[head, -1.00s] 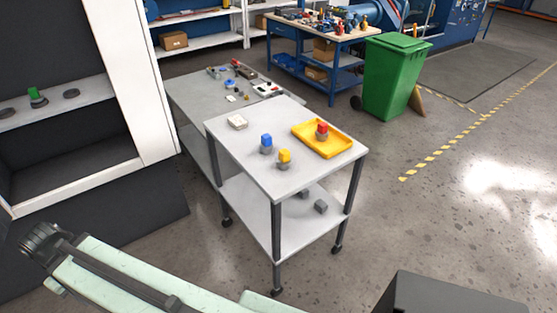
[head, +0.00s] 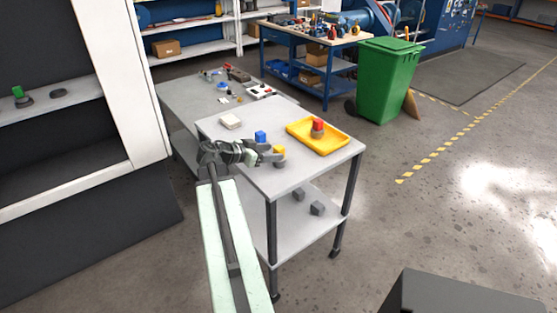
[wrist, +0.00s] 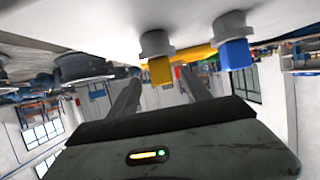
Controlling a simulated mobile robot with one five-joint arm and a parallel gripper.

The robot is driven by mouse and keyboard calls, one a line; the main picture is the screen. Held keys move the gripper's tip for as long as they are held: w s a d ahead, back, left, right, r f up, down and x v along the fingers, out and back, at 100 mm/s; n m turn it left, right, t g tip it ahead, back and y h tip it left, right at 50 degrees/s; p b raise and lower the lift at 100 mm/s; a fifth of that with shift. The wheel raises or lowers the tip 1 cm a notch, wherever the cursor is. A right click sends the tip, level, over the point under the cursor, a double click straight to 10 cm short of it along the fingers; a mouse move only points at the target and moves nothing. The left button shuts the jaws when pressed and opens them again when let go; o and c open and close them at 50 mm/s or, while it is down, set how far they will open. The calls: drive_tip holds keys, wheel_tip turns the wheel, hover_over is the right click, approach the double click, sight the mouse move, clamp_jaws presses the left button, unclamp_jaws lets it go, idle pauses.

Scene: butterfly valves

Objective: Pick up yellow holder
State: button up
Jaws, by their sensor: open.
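The yellow holder (head: 280,150), a yellow block on a grey round base, stands on the grey cart top, partly covered by my gripper. My gripper (head: 272,154) is open and low over the cart, with its fingers pointing right at the holder. In the wrist view, which looks upside down, the yellow holder (wrist: 160,70) appears between the open fingertips of my gripper (wrist: 161,84). Nothing is held. I cannot tell whether the fingers are beside the holder or just short of it.
A blue holder (head: 260,136) stands close behind the yellow one and shows in the wrist view (wrist: 235,54). A yellow tray (head: 337,143) holds a red holder (head: 318,126). A white item (head: 230,122) lies at the back left. The cart's front right top is clear.

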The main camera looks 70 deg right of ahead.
drive_tip(key=b+x, duration=0.1)
drive_tip(key=x, duration=0.2)
drive_tip(key=b+x, duration=0.2)
drive_tip(key=x, duration=0.2)
drive_tip(key=shift+d+f, duration=0.25)
drive_tip(key=shift+f, duration=0.1)
drive_tip(key=shift+r, duration=0.1)
clamp_jaws()
idle(0.9)
